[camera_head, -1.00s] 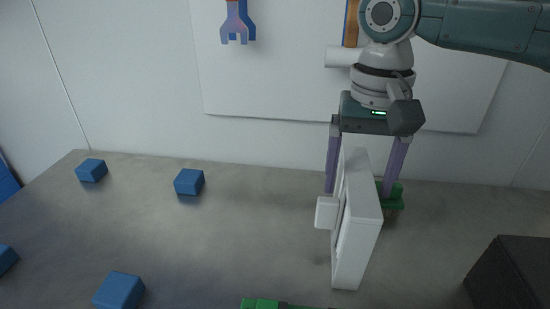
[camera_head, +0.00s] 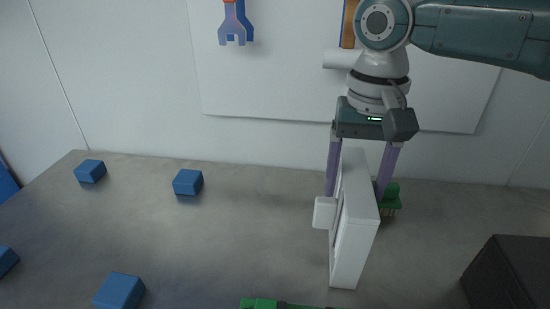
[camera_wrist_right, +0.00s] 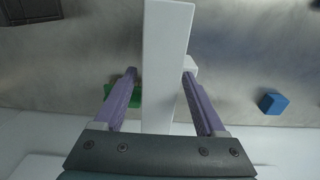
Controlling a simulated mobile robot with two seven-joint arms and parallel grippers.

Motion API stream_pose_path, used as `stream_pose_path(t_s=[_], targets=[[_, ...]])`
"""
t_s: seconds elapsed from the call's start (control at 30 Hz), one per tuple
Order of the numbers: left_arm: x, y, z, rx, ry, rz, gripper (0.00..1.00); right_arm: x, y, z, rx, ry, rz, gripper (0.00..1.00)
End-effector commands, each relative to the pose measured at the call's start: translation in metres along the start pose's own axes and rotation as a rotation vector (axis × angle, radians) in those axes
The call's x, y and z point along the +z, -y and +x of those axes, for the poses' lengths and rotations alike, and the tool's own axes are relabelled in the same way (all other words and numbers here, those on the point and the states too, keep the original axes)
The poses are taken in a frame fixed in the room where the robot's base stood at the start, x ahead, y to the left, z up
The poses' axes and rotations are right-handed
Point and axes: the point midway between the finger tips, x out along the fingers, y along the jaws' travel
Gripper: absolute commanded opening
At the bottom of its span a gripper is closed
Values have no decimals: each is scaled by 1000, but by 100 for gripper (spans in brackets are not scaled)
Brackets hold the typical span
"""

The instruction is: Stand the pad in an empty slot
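A white upright slab (camera_head: 354,225) with a recessed left face and a small white block (camera_head: 324,212) on that side stands on the grey table. I cannot tell whether it is the pad. My right gripper (camera_head: 360,190) is above it, fingers pointing down on either side of its far part. In the right wrist view the slab (camera_wrist_right: 165,60) lies between the fingers (camera_wrist_right: 160,75), with a gap visible at the left finger. The gripper looks open. No empty slot is clearly visible. My left gripper is out of view.
A green piece with thin prongs (camera_head: 391,196) is close behind the right finger. Another green object (camera_head: 262,304) is cut off at the bottom edge. Blue blocks (camera_head: 188,182) lie on the left. A black box (camera_head: 510,275) stands at the right. The middle left is clear.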

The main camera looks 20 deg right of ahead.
Motion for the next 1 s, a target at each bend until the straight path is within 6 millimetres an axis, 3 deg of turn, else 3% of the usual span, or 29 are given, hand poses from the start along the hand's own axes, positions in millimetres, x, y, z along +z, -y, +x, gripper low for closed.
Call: stream_pose_path(t_s=[0.07, 0.6, 1.0], targets=[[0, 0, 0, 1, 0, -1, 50, 0, 0, 0, 0, 0, 0, 62], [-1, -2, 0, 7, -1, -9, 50, 0, 0, 0, 0, 0, 0, 2], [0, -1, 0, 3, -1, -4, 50, 0, 0, 0, 1, 0, 0, 0]])
